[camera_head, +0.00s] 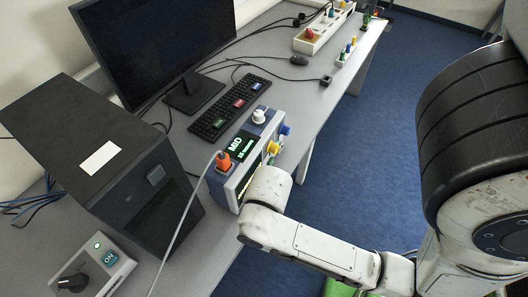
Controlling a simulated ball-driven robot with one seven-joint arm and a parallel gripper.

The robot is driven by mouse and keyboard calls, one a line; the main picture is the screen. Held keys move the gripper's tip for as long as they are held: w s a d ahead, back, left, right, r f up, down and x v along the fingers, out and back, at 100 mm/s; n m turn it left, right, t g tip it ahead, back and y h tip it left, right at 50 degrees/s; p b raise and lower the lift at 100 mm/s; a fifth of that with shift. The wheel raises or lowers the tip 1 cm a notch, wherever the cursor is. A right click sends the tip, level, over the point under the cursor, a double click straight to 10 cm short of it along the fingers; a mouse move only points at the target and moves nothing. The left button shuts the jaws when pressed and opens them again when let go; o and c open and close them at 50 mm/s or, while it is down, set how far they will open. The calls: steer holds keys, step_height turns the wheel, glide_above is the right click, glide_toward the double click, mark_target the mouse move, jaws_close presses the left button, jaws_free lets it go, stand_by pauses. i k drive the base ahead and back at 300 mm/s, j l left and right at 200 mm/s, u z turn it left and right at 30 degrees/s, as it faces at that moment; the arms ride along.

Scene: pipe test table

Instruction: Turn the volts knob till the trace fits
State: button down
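A blue-grey instrument (226,187) stands near the table's front edge. A small green display on its top reads "MID" with a smaller line. A white knob (259,116) sits on top; a blue knob (285,130) and a yellow knob (272,147) stick out from its front side. No volts label can be read, so I cannot tell which knob is the volts knob. A dark screen (250,178) with a yellow-green glow shows at a steep angle; the trace's shape is unclear. My white arm ends in front of the instrument; my gripper's fingers do not show.
A box with an ON switch (98,268) is at lower left.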

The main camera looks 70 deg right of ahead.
mark_target(272, 147)
steer(key=k+l, duration=0.95)
steer(key=l, duration=0.25)
steer(key=k+l, duration=0.5)
steer(key=i+l, duration=0.1)
steer(key=i+u, duration=0.05)
steer(key=i, duration=0.05)
